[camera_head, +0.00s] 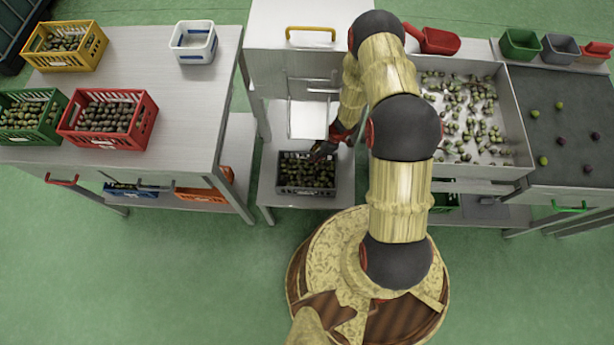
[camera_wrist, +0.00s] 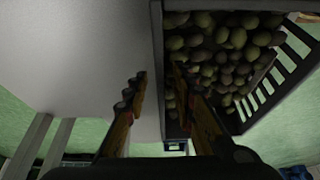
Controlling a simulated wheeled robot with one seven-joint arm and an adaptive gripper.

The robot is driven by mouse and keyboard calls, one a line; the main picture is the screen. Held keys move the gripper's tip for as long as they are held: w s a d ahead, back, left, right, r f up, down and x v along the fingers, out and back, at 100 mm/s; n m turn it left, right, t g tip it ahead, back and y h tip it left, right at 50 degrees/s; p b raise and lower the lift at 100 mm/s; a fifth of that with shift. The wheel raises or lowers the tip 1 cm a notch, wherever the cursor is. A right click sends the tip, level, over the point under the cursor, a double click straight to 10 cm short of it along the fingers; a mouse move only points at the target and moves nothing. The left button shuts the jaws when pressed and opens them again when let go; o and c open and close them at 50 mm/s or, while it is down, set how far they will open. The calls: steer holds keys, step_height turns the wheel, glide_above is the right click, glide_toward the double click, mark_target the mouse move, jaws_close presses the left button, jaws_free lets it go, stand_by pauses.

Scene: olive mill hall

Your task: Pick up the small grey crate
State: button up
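The small grey crate (camera_head: 305,190), filled with dark olives, stands on the low metal shelf in front of the pale cabinet. My gripper (camera_head: 329,147) is at the crate's back right edge, pointing down. In the wrist view, the crate (camera_wrist: 158,40) fills the upper right, with its slatted side and olives showing. My gripper (camera_wrist: 162,95) is open there. One finger is over the olives inside the wall and the other is outside it, so the fingers straddle the wall. A gap shows on the outer side; contact on the inner side cannot be told.
The left table (camera_head: 185,110) holds a yellow crate (camera_head: 62,62), a green crate (camera_head: 25,135), a red crate (camera_head: 105,140) and a white bin (camera_head: 193,57). A sorting tray (camera_head: 500,165) with scattered olives is at right. The green floor in front is clear.

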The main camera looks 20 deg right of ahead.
mark_target(307, 163)
steer(key=f, duration=0.1)
steer(key=a+f+b, duration=0.1)
steer(key=shift+s+f, duration=0.15)
steer(key=shift+f, duration=0.15)
steer(key=shift+o, duration=0.3)
steer(key=shift+f, duration=0.3)
steer(key=shift+w+f, duration=0.1)
steer(key=shift+w, duration=0.2)
steer(key=shift+c, duration=0.3)
steer(key=shift+o, duration=0.6)
steer(key=shift+r, duration=0.2)
jaws_close()
steer(key=shift+s, duration=0.1)
